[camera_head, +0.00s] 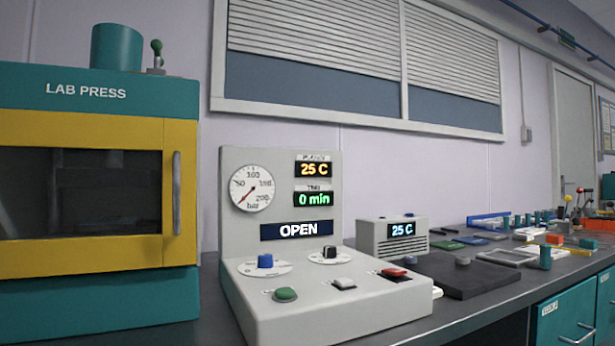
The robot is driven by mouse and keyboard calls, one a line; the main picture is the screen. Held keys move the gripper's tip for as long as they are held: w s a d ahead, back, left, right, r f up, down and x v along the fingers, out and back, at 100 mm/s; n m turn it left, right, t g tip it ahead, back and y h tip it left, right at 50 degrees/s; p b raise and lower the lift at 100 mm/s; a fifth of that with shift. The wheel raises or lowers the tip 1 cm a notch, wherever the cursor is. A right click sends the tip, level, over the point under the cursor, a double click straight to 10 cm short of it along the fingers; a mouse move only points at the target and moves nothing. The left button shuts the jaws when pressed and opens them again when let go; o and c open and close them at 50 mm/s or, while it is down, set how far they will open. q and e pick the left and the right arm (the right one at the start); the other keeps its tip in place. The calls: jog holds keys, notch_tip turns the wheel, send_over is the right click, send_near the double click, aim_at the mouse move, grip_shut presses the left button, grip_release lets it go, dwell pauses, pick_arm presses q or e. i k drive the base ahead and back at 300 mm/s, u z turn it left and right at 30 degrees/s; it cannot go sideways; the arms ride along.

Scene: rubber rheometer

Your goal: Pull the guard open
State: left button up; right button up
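The guard (80,195) is a yellow-framed door with a dark window on the front of the teal lab press (100,310) at the left. It looks closed, flush with the press body. A grey vertical bar handle (177,193) sits on the right side of its frame. Neither of my grippers shows in the head view, and nothing is seen touching the handle. The press interior behind the window is dark and hard to make out.
A control console (300,300) with a gauge, displays reading "OPEN", knobs and buttons stands right of the press. A small temperature unit (392,238) and a dark plate (460,275) sit further right. Many small items crowd the bench's far right. Teal drawers (565,318) are below.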

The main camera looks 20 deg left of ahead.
aim_at(176, 245)
jog(key=z, duration=0.5)
jog(key=k, duration=0.35)
jog(key=u, duration=1.3)
